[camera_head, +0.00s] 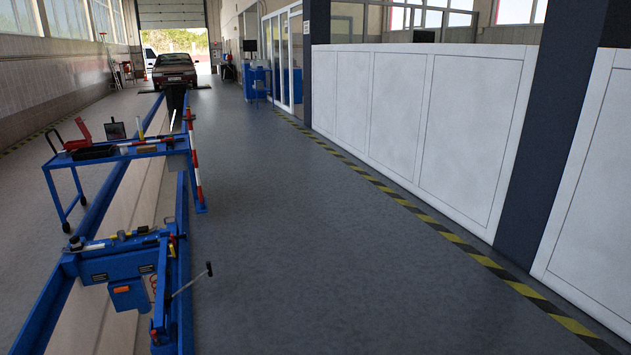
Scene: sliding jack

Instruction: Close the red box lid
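A small box with a dark interior (94,153) sits on top of a blue trolley at the left. Its red lid (78,134) stands raised and tilted up at the box's left side, so the box is open. The box is far off and small in the picture, so its hinge and details are hard to tell. Neither of my grippers shows in the head view.
A blue jack (125,265) with a lever (190,284) is nearer. A red-and-white post (194,165) stands beside the trolley. Grey floor (300,240) to the right is clear up to white panels.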

